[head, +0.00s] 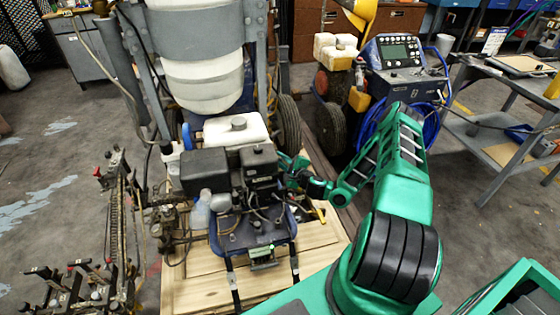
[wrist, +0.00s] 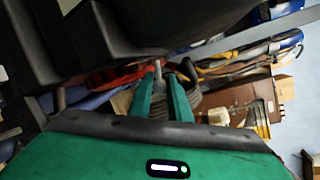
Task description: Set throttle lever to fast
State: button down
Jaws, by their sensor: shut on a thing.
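The line striper's engine (head: 212,170) stands in the middle of the head view, with a black housing below a white tank. My gripper (head: 288,168) reaches its right side. In the wrist view my two green fingers (wrist: 163,90) point up toward the dark underside of the engine. A small grey lever, seemingly the throttle lever (wrist: 157,68), shows between the fingertips, and my gripper is shut on it. The lever is too small and covered to make out in the head view. Its fast and slow marks are not visible.
The striper stands on a wooden pallet (head: 200,282). A large white tank (head: 200,60) rises behind the engine. Lever linkages (head: 90,285) stand at left. A blue machine with a control panel (head: 395,52) stands behind my arm, and a grey workbench (head: 480,105) at right.

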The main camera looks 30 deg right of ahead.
jog(key=shift+s+d+f, duration=0.25)
jog(key=shift+s+f, duration=0.05)
jog(key=shift+f, duration=0.1)
jog(key=c, duration=1.7)
grip_release()
jog(key=shift+o, duration=0.2)
jog(key=shift+w+r, duration=0.1)
jog(key=shift+r, duration=0.05)
jog(key=shift+a, duration=0.1)
jog(key=v, duration=1)
jog(key=shift+s, duration=0.35)
jog(key=shift+s, duration=0.1)
